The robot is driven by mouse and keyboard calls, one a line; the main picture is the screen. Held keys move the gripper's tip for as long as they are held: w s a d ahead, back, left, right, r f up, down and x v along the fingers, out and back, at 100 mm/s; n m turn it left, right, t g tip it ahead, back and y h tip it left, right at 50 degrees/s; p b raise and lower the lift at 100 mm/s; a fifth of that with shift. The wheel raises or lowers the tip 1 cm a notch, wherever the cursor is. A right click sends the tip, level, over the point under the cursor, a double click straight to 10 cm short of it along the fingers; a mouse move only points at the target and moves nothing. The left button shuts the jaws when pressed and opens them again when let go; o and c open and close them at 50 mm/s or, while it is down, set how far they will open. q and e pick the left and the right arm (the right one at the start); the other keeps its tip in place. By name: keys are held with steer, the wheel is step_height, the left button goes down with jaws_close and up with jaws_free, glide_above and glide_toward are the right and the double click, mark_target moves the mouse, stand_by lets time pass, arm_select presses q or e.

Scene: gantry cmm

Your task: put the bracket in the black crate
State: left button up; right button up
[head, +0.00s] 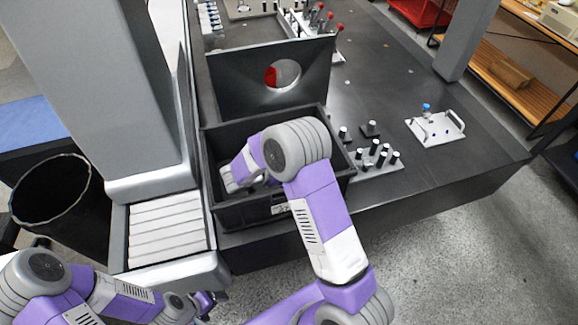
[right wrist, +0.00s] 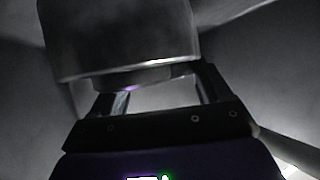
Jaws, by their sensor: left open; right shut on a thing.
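The black crate (head: 245,216) stands open on the dark table beside the grey column. My right arm reaches over its front wall, and the wrist is down inside the crate. The right fingertips are hidden in the head view. In the right wrist view, my right gripper (right wrist: 160,95) is shut on a smooth grey metal piece, which I take to be the bracket (right wrist: 120,40). The head view does not show the bracket, and I cannot tell if it touches the crate floor. My left gripper (head: 204,303) is open, low at the bottom left, away from the crate.
A dark upright panel (head: 228,85) with a round hole stands right behind the crate. Black pegs (head: 378,157) and a white fixture plate (head: 436,128) are to the right. A black bin (head: 60,205) stands left of the column (head: 95,85). The right table area is mostly clear.

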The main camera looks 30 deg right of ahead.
steer(key=shift+f, duration=0.35)
steer(key=shift+f, duration=0.1)
steer(key=o, duration=1.6)
steer(key=shift+r, duration=0.35)
steer(key=p+v, duration=0.2)
steer(key=v, duration=0.4)
steer(key=shift+a+r, duration=0.2)
steer(key=shift+r, duration=0.2)
steer(key=shift+s+a+r, duration=0.1)
steer(key=shift+a+r, duration=0.05)
steer(key=shift+a, duration=0.35)
steer(key=shift+r+p, duration=0.1)
steer(key=shift+p, duration=0.25)
